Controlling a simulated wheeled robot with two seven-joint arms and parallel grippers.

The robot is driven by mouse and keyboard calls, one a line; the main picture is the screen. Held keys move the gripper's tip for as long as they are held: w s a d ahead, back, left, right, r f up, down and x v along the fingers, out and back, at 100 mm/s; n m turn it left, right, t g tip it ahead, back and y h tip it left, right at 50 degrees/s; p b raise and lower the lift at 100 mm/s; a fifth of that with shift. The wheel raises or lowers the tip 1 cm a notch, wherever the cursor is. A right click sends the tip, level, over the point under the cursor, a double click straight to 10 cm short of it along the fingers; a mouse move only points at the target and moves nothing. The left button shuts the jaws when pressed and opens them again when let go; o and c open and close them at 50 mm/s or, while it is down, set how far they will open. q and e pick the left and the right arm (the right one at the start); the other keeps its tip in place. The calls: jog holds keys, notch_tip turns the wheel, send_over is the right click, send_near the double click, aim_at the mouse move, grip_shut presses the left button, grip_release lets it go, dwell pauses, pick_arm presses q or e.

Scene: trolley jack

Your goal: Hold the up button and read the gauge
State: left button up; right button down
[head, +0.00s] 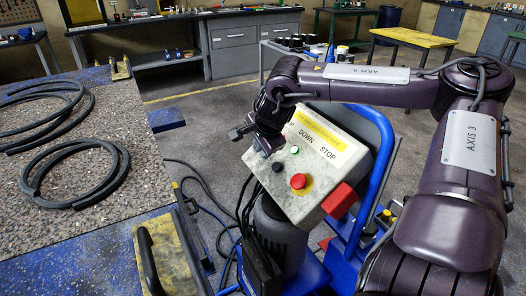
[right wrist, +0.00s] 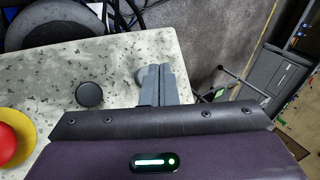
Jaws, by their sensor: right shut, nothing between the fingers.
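A speckled pale control box (head: 318,203) stands at the centre of the head view, with a yellow label and the words DOWN and STOP. It carries a red stop button (head: 298,181), a black button (head: 278,168) and a green lamp (head: 294,149). My right gripper (head: 262,147) is shut and empty at the box's upper left. My left gripper is out of view.
A blue tubular frame (head: 383,160) curves behind the box. A gravel-topped table with black hose coils (head: 82,170) stands at left. Dark cables hang beside the box.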

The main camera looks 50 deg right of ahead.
jog(key=shift+a+r, duration=0.1)
jog(key=shift+w+a+r+p, duration=0.3)
jog(key=shift+a+r+p, duration=0.15)
jog(key=shift+a+r, duration=0.45)
jog(key=shift+w+a+r+p, duration=0.25)
jog(key=shift+a+r+p, duration=0.25)
jog(key=shift+r, duration=0.55)
